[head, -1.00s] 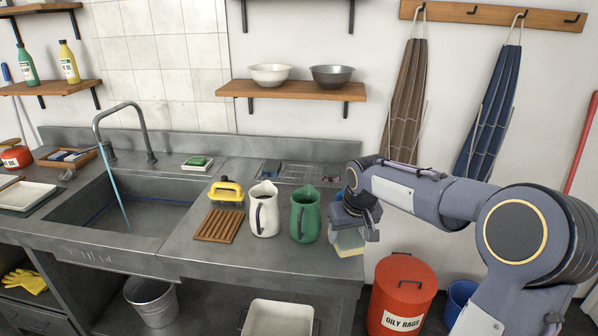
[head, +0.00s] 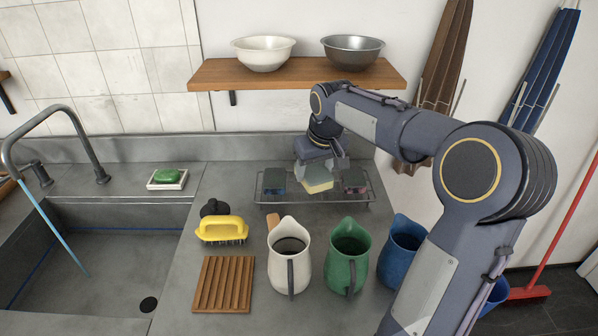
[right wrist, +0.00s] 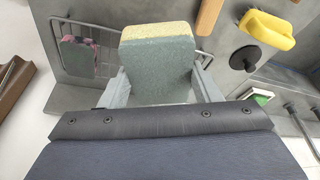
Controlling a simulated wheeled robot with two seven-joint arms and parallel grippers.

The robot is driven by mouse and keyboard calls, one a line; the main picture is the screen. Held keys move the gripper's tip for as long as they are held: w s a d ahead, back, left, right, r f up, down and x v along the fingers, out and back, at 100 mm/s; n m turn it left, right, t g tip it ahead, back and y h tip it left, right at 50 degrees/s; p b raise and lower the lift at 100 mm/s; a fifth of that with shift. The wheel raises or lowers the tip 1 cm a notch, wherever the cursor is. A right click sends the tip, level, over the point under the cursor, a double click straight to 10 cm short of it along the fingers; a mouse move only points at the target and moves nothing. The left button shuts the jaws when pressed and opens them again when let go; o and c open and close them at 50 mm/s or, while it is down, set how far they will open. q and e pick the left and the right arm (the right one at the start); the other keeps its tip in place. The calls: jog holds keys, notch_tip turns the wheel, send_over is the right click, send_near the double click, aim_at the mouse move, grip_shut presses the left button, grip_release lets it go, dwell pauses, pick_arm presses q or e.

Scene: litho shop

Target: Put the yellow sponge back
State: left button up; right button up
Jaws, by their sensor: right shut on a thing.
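The yellow sponge (head: 318,187) is pale yellow on one side; in the right wrist view (right wrist: 160,62) a grey-green face fills most of it, with yellow along the top. My right gripper (head: 316,174) is shut on it, with one finger on each side in the right wrist view (right wrist: 162,88). It holds the sponge at the wire rack (head: 315,205) at the back of the counter, between two dark sponges, the left one (head: 271,182) and the right one (head: 355,180). I cannot tell whether the sponge touches the rack. My left gripper is not in view.
A white jug (head: 288,265), a green jug (head: 345,265) and a blue jug (head: 399,250) stand in front of the rack. A yellow brush (head: 222,229) and a wooden slatted board (head: 223,284) lie to the left. A wooden shelf (head: 300,75) hangs above.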

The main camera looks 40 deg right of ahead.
jog(key=w+d+f+p, duration=0.1)
jog(key=w+d+f, duration=0.2)
jog(key=w+d+f+p, duration=0.2)
jog(key=w, duration=0.1)
jog(key=w+d+f+p, duration=0.1)
jog(key=w+d+f, duration=0.2)
jog(key=w, duration=0.1)
jog(key=shift+d+f, duration=0.3)
jog(key=shift+f, duration=0.05)
jog(key=shift+w+d+f+p, duration=0.15)
jog(key=shift+w+f+p, duration=0.1)
jog(key=shift+f+p, duration=0.15)
notch_tip(320, 180, down, 3)
jog(key=shift+d+f, duration=0.1)
jog(key=shift+f, duration=0.25)
jog(key=o, duration=1.1)
jog(key=shift+r, duration=0.1)
